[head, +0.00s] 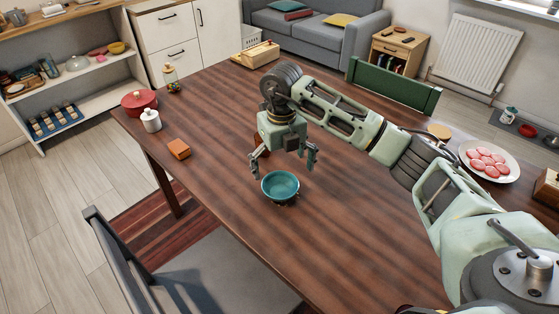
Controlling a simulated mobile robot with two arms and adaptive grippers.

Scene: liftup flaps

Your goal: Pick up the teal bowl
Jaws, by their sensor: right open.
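The teal bowl (280,187) stands upright on the brown wooden table (215,130), near its front edge. My right gripper (283,167) hangs just above and behind the bowl, pointing down. Its two fingers are spread apart, one to the left and one to the right of the bowl's far side, with nothing held between them. Whether a finger touches the bowl I cannot tell. My left gripper is not in view.
An orange block (179,149), a white jar (150,120) and a red pot (139,102) stand at the table's left. A plate of pink food (489,160) lies at the right. A grey chair (215,275) is in front. The table around the bowl is clear.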

